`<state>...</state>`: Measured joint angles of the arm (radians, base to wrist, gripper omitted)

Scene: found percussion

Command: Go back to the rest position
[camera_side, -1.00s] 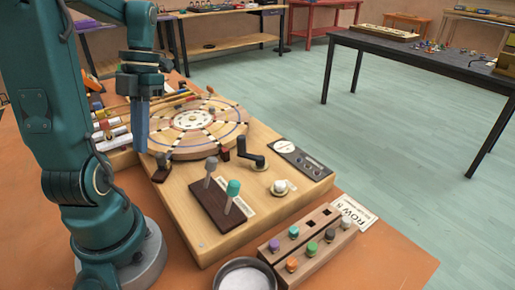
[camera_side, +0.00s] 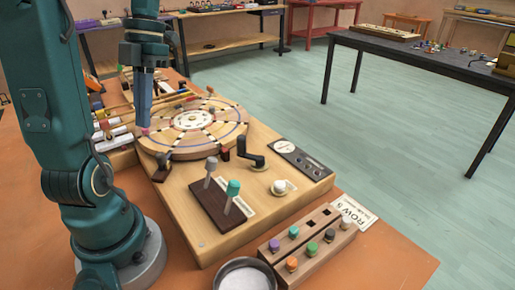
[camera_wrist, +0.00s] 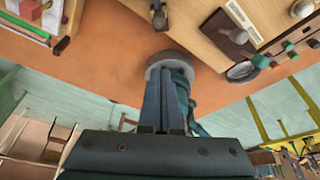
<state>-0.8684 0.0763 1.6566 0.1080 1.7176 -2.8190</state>
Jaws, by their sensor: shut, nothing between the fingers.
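My gripper (camera_side: 144,122) is shut and empty. In the side view its blue fingers point down above the left edge of a round wooden disc (camera_side: 215,130) marked with coloured rings. In the wrist view the two fingers (camera_wrist: 164,82) lie together with no gap. A small pink piece shows right by the fingertips in the side view; whether they touch it I cannot tell. The disc sits on a wooden board (camera_side: 235,240) with a dark crank (camera_side: 251,158), two levers on a dark plate (camera_side: 208,205) and a dial panel (camera_side: 301,158).
A wooden block (camera_side: 335,250) with several coloured pegs stands at the front right beside a round metal dish (camera_side: 245,277). Rods and small parts lie behind and left of the board. A dark table (camera_side: 420,55) stands apart at the back right. Bare orange tabletop (camera_side: 395,262) shows at the front right.

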